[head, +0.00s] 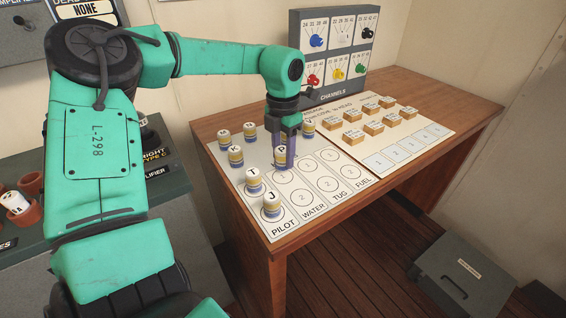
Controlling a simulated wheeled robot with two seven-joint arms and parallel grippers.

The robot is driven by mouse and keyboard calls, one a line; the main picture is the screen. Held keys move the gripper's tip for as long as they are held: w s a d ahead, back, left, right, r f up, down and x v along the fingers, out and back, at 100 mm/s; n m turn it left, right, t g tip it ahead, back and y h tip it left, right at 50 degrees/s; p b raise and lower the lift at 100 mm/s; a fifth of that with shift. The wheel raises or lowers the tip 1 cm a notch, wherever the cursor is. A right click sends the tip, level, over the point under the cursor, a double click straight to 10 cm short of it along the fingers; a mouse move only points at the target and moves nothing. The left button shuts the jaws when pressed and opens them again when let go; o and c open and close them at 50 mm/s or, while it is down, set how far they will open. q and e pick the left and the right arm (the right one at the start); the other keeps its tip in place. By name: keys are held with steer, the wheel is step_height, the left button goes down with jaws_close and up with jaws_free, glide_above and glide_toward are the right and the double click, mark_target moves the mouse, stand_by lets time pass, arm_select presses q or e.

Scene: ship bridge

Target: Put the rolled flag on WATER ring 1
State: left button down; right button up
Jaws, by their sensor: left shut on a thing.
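My left gripper (287,140) points straight down over the board and is shut on a rolled flag marked P (281,154). The fingers cover part of this flag. WATER ring 1 (284,178) is a bare circle just below the flag in the picture. I cannot tell how high the flag is above the board. WATER ring 2 (300,200) is also bare. Rolled flags T (253,182) and J (271,207) stand upright in the PILOT column beside it. My right gripper is out of view.
More rolled flags (236,157) stand behind on the board (338,187). TUG and FUEL rings to the right are bare. Several wooden blocks (352,131) and the CHANNELS panel (338,50) stand farther back. A grey case (463,278) lies on the floor.

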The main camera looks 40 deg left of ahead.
mark_target(283, 163)
arm_select(q)
step_height(283, 163, down, 3)
steer(key=shift+s+r, duration=0.1)
steer(key=shift+f, duration=0.25)
steer(key=c, duration=0.8)
jaws_free()
steer(key=o, duration=0.4)
steer(key=shift+r, duration=0.15)
step_height(283, 163, up, 12)
